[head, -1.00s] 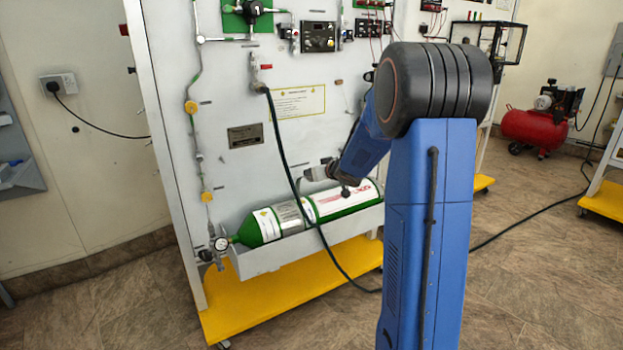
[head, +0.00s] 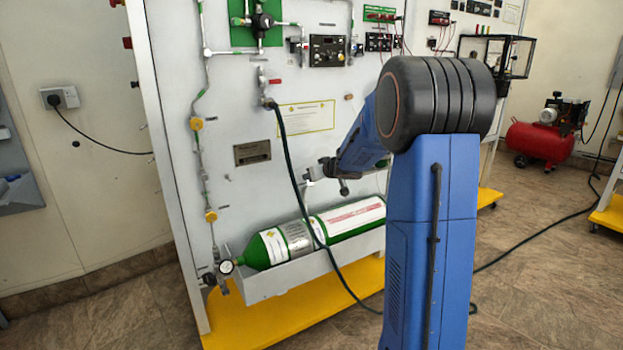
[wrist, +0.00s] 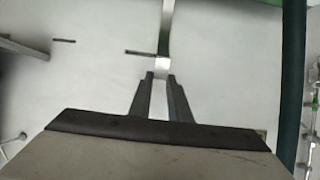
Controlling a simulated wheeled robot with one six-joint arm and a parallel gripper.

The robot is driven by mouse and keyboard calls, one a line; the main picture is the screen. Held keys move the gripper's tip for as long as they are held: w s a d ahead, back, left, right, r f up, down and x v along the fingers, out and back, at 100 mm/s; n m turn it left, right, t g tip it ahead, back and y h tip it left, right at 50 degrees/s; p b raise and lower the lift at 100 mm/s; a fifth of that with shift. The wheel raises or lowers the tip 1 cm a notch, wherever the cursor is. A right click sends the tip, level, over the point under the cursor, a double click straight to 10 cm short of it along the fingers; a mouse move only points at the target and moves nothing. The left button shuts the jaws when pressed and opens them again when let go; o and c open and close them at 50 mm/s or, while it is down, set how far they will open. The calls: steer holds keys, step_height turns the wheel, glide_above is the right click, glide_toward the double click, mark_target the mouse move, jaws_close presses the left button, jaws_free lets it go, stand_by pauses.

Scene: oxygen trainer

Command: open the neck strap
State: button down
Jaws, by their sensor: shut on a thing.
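The neck strap (wrist: 166,32) is a pale metal band that runs down from the top of the wrist view to my fingertips. My gripper (wrist: 161,76) is shut on its lower end as pictured there. In the head view my gripper (head: 316,173) is above the green gas cylinder (head: 257,253), in front of the white panel. A small pale piece hangs under the fingers there, and its link to the cylinder is hard to make out. The cylinder lies in a grey tray (head: 262,286) at the foot of the panel.
A dark hose (head: 287,165) hangs down the panel just left of my gripper and crosses in front of the cylinder. In the wrist view the hose (wrist: 292,80) runs along the right side.

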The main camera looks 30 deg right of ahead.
steer(key=shift+w+r, duration=0.35)
steer(key=shift+w, duration=0.2)
steer(key=c, duration=1.6)
jaws_free()
steer(key=shift+c, duration=0.2)
steer(key=shift+g, duration=0.3)
steer(key=shift+f, duration=0.1)
steer(key=v, duration=1.7)
steer(key=shift+s, duration=0.3)
